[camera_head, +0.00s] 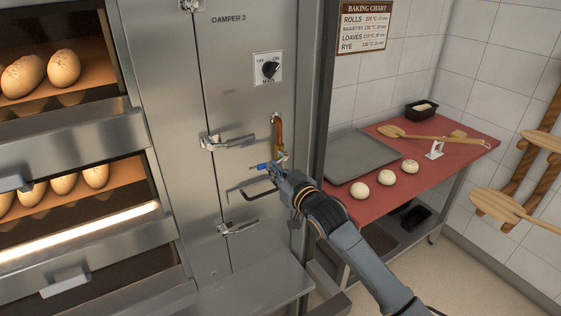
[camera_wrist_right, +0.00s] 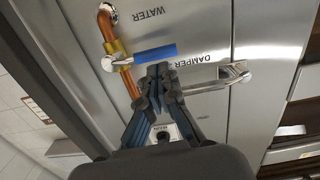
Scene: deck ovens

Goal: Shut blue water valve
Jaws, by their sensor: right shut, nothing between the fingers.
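The water valve has a blue lever handle (camera_head: 264,166) on a copper pipe (camera_head: 278,132) with a brass body, fixed to the steel oven front. In the right wrist view the blue handle (camera_wrist_right: 155,54) lies crosswise to the copper pipe (camera_wrist_right: 127,80), under the word WATER. My right gripper (camera_head: 281,174) is shut and empty, its tips right by the handle. In the wrist view the gripper tips (camera_wrist_right: 158,72) sit just beside the blue sleeve; I cannot tell whether they touch. My left gripper is not in view.
A rotary switch (camera_head: 270,69) sits above. A red-topped table (camera_head: 447,153) with dough balls and a tray stands to the right.

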